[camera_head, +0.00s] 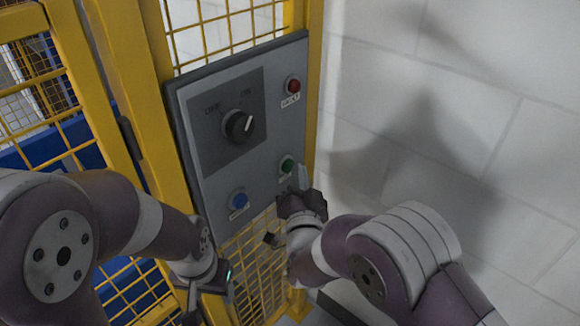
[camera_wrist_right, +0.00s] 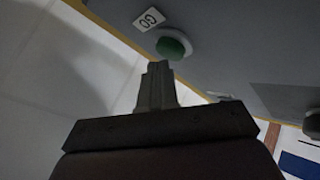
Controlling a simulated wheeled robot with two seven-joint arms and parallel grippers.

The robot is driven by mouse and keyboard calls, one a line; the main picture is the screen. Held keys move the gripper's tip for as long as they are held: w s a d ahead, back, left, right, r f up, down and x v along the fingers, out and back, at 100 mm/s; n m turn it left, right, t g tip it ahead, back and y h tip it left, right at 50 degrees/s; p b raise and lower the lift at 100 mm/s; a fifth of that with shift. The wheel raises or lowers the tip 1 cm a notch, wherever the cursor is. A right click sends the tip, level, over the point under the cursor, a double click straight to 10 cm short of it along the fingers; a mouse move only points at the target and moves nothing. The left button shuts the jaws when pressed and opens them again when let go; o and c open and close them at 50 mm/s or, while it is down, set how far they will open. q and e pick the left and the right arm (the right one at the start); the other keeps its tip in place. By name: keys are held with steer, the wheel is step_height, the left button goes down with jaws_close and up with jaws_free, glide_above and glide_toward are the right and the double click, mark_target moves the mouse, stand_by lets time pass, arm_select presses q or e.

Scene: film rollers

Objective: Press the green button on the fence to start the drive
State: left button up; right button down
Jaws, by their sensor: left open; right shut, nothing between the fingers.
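The green button (camera_head: 287,165) sits at the lower right of the grey control panel (camera_head: 215,185) on the yellow fence. In the right wrist view the green button (camera_wrist_right: 173,46) is beside a white GO label (camera_wrist_right: 150,19). My right gripper (camera_head: 302,176) is shut and empty, its fingertips pointing up just beside the button. In the right wrist view its fingertips (camera_wrist_right: 158,67) are right below the button; I cannot tell whether they touch it. My left gripper (camera_head: 207,302) is open, low in front of the fence, below the panel and away from the button.
The panel also carries a black rotary knob (camera_head: 238,126), a red button (camera_head: 293,85) and a blue button (camera_head: 238,200). Yellow mesh fence (camera_head: 262,285) continues below the panel. A pale block wall (camera_head: 480,110) stands to the right.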

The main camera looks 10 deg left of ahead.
steer(key=shift+w+a, duration=0.25)
steer(key=shift+a, duration=0.1)
stand_by(0.4)
stand_by(0.3)
steer(key=shift+s+d, duration=0.5)
steer(key=shift+d, duration=0.2)
steer(key=shift+s+d, duration=0.75)
steer(key=shift+d, duration=0.25)
steer(key=shift+s+d, duration=0.75)
steer(key=shift+d, duration=0.25)
